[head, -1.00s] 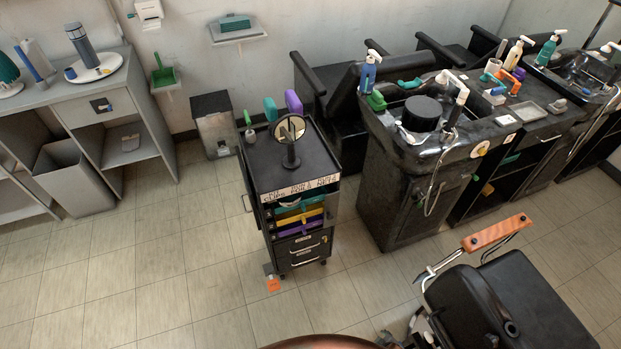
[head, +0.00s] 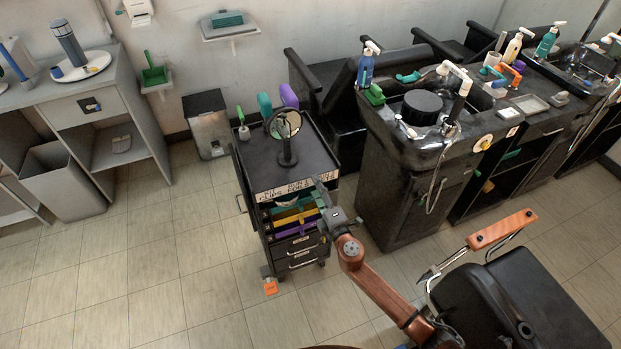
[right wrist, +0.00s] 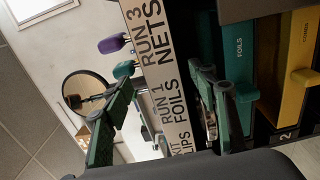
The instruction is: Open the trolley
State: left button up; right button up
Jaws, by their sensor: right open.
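The black trolley (head: 259,173) stands on the floor in the middle of the head view. Its front has a lettered white label strip (head: 283,192), teal, yellow (head: 292,217) and purple (head: 293,231) drawers, and two black drawers with bar handles (head: 301,263) below. My right gripper (head: 322,192) is at the trolley's front right upper corner and hides part of the strip and drawers. In the right wrist view its green fingers (right wrist: 165,108) are spread, with the label strip behind and between them. The teal drawer (right wrist: 238,60) marked FOILS is beside one finger. Contact cannot be told. My left gripper is out of view.
A round mirror (head: 284,124) and coloured items stand on the trolley top. A black basin unit (head: 400,190) stands to its right, a black chair (head: 515,300) at lower right. A grey bin (head: 206,125) is behind left. The floor at left is clear. An orange tag (head: 271,287) lies near a wheel.

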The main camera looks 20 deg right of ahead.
jog(key=w, duration=0.6)
jog(key=shift+b, duration=0.4)
jog(key=shift+c, duration=0.3)
jog(key=shift+s+f, duration=0.1)
grip_shut()
